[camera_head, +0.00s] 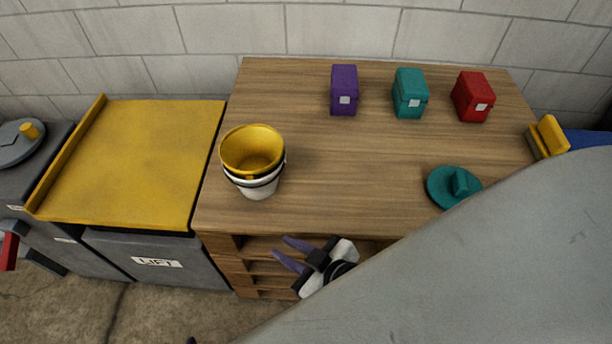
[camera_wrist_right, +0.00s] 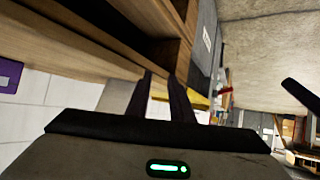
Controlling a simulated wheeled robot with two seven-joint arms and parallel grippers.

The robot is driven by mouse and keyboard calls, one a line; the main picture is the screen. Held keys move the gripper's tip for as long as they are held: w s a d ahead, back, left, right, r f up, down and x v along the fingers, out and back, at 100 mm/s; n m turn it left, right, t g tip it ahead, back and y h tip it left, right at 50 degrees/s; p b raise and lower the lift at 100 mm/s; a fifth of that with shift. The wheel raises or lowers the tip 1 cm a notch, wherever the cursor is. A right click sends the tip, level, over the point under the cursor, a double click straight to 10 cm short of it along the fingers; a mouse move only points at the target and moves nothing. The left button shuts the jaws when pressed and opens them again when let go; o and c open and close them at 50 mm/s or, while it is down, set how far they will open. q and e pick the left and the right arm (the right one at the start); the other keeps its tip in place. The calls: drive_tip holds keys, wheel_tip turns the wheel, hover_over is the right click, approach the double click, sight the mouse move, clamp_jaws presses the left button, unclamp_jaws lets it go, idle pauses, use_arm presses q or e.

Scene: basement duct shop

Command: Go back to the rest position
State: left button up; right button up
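My right gripper (camera_head: 284,247) is in front of the workbench (camera_head: 330,190), below its top edge and beside the open shelves. Its two purple fingers stand apart with nothing between them. In the right wrist view the dark fingers of the right gripper (camera_wrist_right: 160,80) are also apart and empty, close to the wooden shelf edge. My large grey arm link covers the lower right of the head view. I cannot make out my left gripper in either view.
A yellow bucket (camera_head: 252,148) sits nested in a white one at the bench's left. Purple (camera_head: 344,88), teal (camera_head: 410,92) and red (camera_head: 473,96) boxes stand at the back. A teal lid (camera_head: 452,187) lies at right. A yellow-topped bin (camera_head: 140,160) stands left.

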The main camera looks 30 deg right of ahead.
drive_tip(key=s+d+f+m+g, duration=0.1)
drive_tip(key=s+f+m+g, duration=0.1)
drive_tip(key=s+f, duration=0.3)
drive_tip(key=shift+s+d+h, duration=0.25)
drive_tip(key=shift+s+h, duration=0.05)
drive_tip(key=shift+s, duration=0.25)
use_arm(q)
drive_tip(key=shift+r, duration=0.1)
use_arm(e)
drive_tip(key=shift+r, duration=0.1)
